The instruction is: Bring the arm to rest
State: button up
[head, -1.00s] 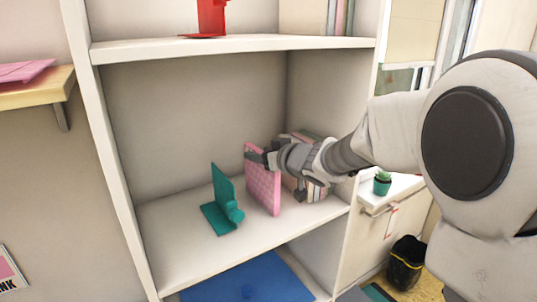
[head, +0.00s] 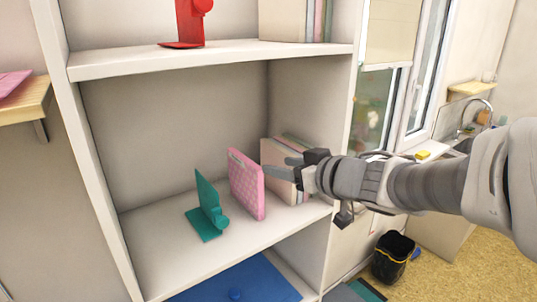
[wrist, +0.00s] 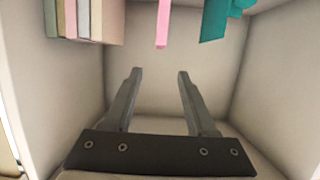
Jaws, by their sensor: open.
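My gripper (head: 288,168) is open and empty in the head view, at the front right of the middle shelf compartment. My arm reaches in from the right. In the wrist view the two fingers (wrist: 157,75) stand apart with nothing between them. A pink checkered book or pad (head: 247,184) stands upright on the shelf, left of my gripper and apart from it. It shows edge-on at the top of the wrist view (wrist: 163,22).
A teal bookend (head: 208,207) stands left of the pink item. Several books (head: 279,160) stand behind my gripper. A red bookend (head: 190,20) is on the upper shelf (head: 210,57). A blue item (head: 250,282) lies below. A black bin (head: 392,256) stands on the floor at right.

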jog(key=s+d+f+m+h+b, duration=0.1)
jog(key=s+d+m+h, duration=0.2)
jog(key=d+h, duration=0.25)
jog(key=s+d+m+h+b, duration=0.1)
jog(key=s+d+m+h, duration=0.25)
jog(key=d, duration=0.35)
jog(key=s+a+f+g+b, duration=0.2)
jog(key=s+f+g, duration=0.4)
jog(key=s+f, duration=0.4)
jog(key=s+a, duration=0.1)
jog(key=s, duration=0.5)
jog(key=shift+g+y, duration=0.3)
jog(key=shift+y, duration=0.1)
